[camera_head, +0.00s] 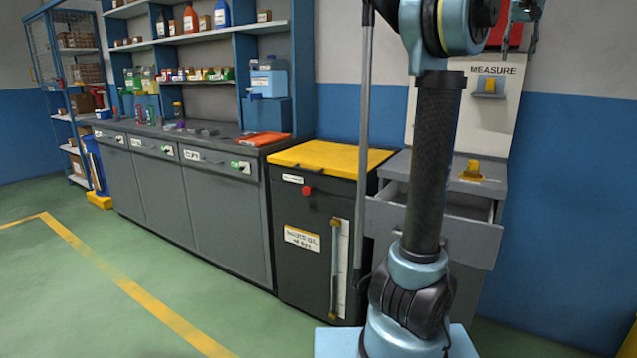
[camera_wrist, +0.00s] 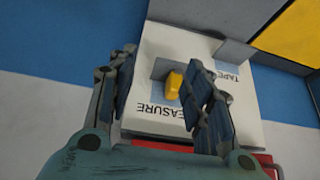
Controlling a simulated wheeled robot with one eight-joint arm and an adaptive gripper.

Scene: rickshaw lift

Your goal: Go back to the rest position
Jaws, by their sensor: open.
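My gripper (camera_wrist: 161,60) is open, its two fingers spread apart in the wrist view with nothing held between them. Beyond the fingers is a white board (camera_wrist: 210,48) lettered TAPE MEASURE, seen upside down. A yellow tape measure (camera_wrist: 173,86) sits on a grey holder on that board, apparently behind the gap between the fingers. In the head view my raised arm stands in front of the right side, and part of my gripper (camera_head: 524,12) shows at the top edge. The board (camera_head: 490,128) and its tape measure (camera_head: 489,86) show beside the arm.
A grey cabinet (camera_head: 484,190) below the board has a pulled-out drawer (camera_head: 472,240) and a yellow item (camera_head: 471,171) on top. A yellow-lidded dark bin (camera_head: 310,240) and a long workbench (camera_head: 185,190) stand left. Green floor (camera_head: 80,310) at the left front is clear.

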